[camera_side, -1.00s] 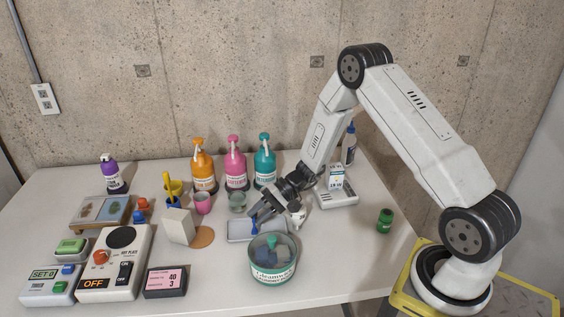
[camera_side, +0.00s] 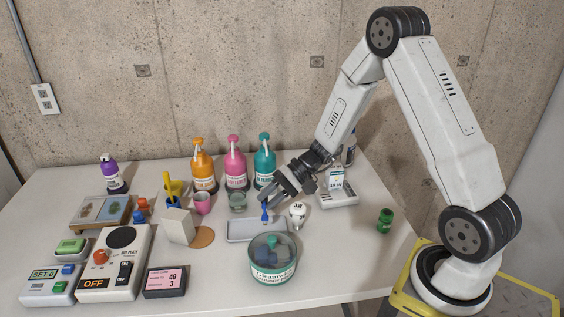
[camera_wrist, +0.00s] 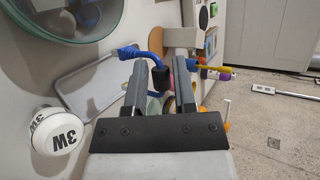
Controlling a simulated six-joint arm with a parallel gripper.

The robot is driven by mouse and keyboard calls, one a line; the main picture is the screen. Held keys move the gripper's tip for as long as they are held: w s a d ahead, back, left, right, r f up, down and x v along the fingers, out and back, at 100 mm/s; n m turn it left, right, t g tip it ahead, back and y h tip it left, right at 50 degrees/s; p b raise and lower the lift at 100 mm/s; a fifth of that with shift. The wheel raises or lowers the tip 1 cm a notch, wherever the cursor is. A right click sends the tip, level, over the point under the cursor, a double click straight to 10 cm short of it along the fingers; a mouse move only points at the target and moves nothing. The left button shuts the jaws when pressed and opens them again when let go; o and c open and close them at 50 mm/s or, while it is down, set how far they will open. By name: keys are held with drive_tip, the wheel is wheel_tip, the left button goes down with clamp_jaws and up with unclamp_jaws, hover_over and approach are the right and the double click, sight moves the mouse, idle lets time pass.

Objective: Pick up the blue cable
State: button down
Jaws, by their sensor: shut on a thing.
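The blue cable (camera_side: 265,214) hangs from my gripper (camera_side: 266,200) in the side view, just above the grey tray (camera_side: 240,229). In the wrist view the blue cable (camera_wrist: 130,52) has a blue plug on the left and bends down to a black part between the fingers of my gripper (camera_wrist: 160,72). My gripper is shut on that black end. In the side view the fingers cover the top of the cable.
A round teal-rimmed tub (camera_side: 272,272) stands in front of the tray. A white bulb marked 3W (camera_side: 297,212) stands just right. A clear cup (camera_side: 238,202) and pump bottles (camera_side: 235,165) are behind. A white block (camera_side: 179,227) is to the left.

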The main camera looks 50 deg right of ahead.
drive_tip(key=s+r, duration=0.5)
drive_tip(key=s, duration=0.5)
drive_tip(key=shift+r, duration=0.2)
drive_tip(key=shift+s+a, duration=0.1)
drive_tip(key=shift+a, duration=0.05)
